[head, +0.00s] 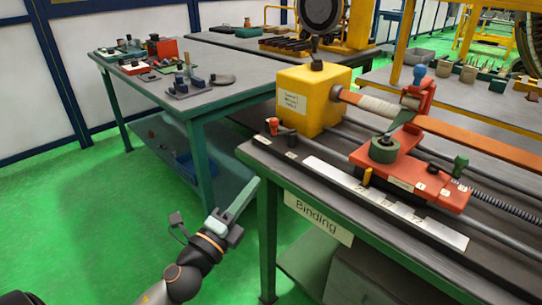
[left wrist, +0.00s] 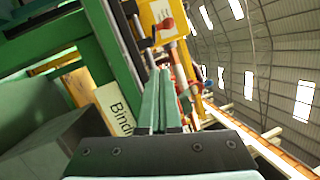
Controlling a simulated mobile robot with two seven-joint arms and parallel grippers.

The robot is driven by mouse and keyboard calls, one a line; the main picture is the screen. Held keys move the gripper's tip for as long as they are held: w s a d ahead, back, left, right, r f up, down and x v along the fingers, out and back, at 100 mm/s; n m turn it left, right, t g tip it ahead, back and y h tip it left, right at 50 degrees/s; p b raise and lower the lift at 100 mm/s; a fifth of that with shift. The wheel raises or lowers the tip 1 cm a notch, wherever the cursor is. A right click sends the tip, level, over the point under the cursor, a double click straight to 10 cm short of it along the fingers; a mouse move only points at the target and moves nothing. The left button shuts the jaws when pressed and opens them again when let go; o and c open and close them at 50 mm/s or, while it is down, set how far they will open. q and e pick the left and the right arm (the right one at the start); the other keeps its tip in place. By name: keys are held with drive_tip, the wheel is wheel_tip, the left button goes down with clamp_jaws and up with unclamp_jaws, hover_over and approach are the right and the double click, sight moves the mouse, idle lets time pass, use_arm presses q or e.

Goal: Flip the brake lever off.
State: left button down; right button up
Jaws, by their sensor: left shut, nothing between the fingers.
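A small lever with an orange-red knob (head: 273,125) stands at the left end of the Binding bench, beside the yellow box (head: 310,97); it looks like the brake lever, though no label confirms this. In the left wrist view its red knob (left wrist: 166,24) shows beyond the fingertips, in front of the yellow box. My left gripper (head: 254,183) is shut and empty. It is in the air off the bench's left front corner, below and in front of the lever, apart from it. Its fingers (left wrist: 160,75) lie together in the wrist view. My right gripper is not in view.
The Binding bench (head: 253,153) carries a red carriage (head: 415,178) with a green-topped knob (head: 460,163), rods and a metal ruler strip. A second table (head: 235,65) with tools stands behind left. The green floor (head: 70,210) at left is clear.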

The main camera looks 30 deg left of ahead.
use_arm(q)
drive_tip(key=shift+r+m+t, duration=0.3)
drive_tip(key=shift+r+m, duration=0.25)
drive_tip(key=shift+m, duration=0.05)
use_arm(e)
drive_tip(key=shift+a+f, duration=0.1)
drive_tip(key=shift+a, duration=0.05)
use_arm(q)
drive_tip(key=p, duration=0.2)
approach(283, 133)
wheel_tip(283, 133, up, 3)
drive_tip(key=w+d, duration=0.2)
drive_tip(key=d, duration=0.1)
drive_tip(key=w+a, duration=0.1)
drive_tip(key=w+a+r, duration=0.1)
drive_tip(key=a, duration=0.1)
drive_tip(key=shift+w+p, duration=0.15)
drive_tip(key=shift+p, duration=0.25)
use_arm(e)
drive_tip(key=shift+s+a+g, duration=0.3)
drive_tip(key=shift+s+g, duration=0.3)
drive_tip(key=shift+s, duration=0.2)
